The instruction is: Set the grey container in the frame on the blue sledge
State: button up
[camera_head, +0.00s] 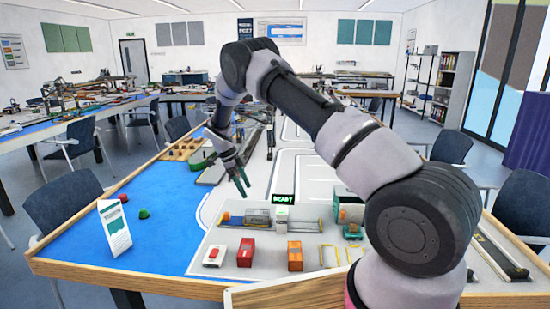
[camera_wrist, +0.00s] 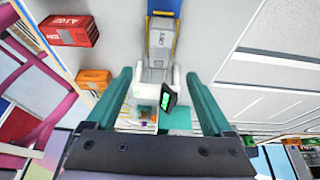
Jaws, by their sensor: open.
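The frame is not clearly told apart from the yellow bars. My gripper (camera_head: 243,188) is open, above and behind the container in the head view. In the wrist view its green fingers (camera_wrist: 158,76) are apart, with nothing held between them.
A white post with a lit sign (camera_head: 283,199) stands beside the container. Red (camera_head: 245,252) and orange (camera_head: 295,256) containers and yellow frames (camera_head: 336,254) stand in front. The blue mat (camera_head: 165,225) is mostly clear.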

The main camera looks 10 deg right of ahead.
jog(key=s+d+r+n+t+y, duration=0.1)
jog(key=s+d+r+n+y, duration=0.2)
jog(key=r, duration=0.7)
jog(key=s+d+r+n+t, duration=0.15)
jog(key=s+d+r, duration=0.3)
jog(key=r, duration=0.65)
jog(key=s+d+r+n+t+y, duration=0.1)
jog(key=s+d+r+n+y, duration=0.2)
jog(key=r, duration=0.7)
jog(key=s+d+r+n+t, duration=0.1)
jog(key=s+r+n, duration=0.1)
jog(key=s, duration=0.6)
jog(key=s+d+r+n+t, duration=0.2)
jog(key=s+r+n, duration=0.1)
jog(key=s, duration=0.6)
jog(key=s+d+r+n+t, duration=0.1)
jog(key=s+r+n+t, duration=0.1)
jog(key=s+n, duration=0.3)
jog(key=s+r, duration=0.1)
jog(key=s, duration=0.3)
jog(key=shift+s+d+r, duration=0.25)
jog(key=shift+d, duration=0.15)
